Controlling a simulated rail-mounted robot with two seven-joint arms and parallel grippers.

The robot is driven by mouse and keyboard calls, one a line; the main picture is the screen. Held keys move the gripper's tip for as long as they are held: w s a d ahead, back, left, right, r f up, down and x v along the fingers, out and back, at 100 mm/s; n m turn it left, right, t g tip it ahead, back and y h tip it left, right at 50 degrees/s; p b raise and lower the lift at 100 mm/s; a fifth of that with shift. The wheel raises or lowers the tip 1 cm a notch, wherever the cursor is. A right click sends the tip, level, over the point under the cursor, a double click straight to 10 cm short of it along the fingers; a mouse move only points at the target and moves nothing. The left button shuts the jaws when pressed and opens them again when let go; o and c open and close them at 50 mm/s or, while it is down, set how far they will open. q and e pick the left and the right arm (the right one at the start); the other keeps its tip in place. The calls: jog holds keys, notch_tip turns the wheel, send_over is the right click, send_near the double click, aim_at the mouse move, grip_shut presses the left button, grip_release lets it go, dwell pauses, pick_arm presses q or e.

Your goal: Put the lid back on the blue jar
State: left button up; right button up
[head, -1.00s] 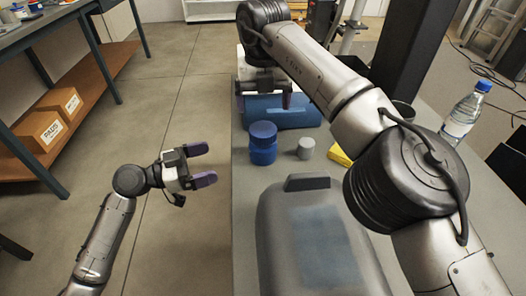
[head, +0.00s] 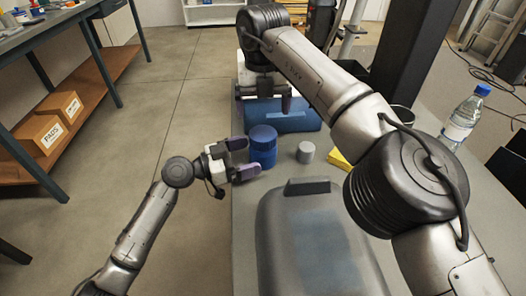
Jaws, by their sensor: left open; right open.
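The blue jar (head: 263,157) stands upright near the left edge of the grey table. A darker blue, lid-like part (head: 263,133) sits on top of it; I cannot tell how firmly it is seated. My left gripper (head: 243,158) is open at the jar's left side, its fingers pointing right towards it. The lower finger overlaps the jar's lower left in the picture; contact is unclear. My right gripper (head: 264,105) is open and points down beyond the jar, in front of a blue box. I see nothing held in it.
The blue box (head: 296,117) lies behind. A large grey canister (head: 318,235) fills the near table. A water bottle (head: 464,115) stands at the right.

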aim_at(251, 154)
pick_arm(q)
jog(key=shift+x, duration=1.6)
